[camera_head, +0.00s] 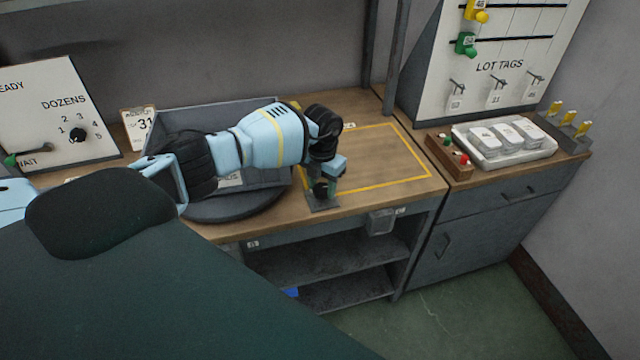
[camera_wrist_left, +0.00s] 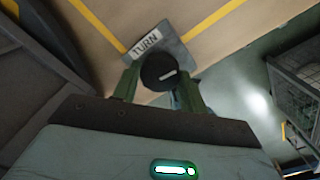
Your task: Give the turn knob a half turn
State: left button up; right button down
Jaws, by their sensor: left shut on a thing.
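The turn knob (camera_wrist_left: 158,71) is a round black knob with a white mark, on a grey plate (camera_wrist_left: 170,45) labelled TURN. In the left wrist view my left gripper (camera_wrist_left: 160,84) has a green finger on each side of the knob and is shut on it. In the head view the plate (camera_head: 322,205) sits at the front edge of the wooden bench, and my left gripper (camera_head: 324,189) reaches down onto the knob from above, mostly hiding it. My right gripper is not in view.
A grey bin (camera_head: 180,118) on a dark round base (camera_head: 232,211) stands left of the knob, behind my left arm. A yellow outlined area (camera_head: 385,160) of the bench is clear. A white tray of packs (camera_head: 502,158) and a button box (camera_head: 449,156) are at the right.

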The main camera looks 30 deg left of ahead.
aim_at(322, 187)
pick_arm(q)
jog(key=shift+n, duration=0.6)
jog(key=o, duration=1)
jog(key=shift+r+p, duration=0.45)
jog(key=shift+r, duration=3.45)
jog(key=shift+f, duration=0.1)
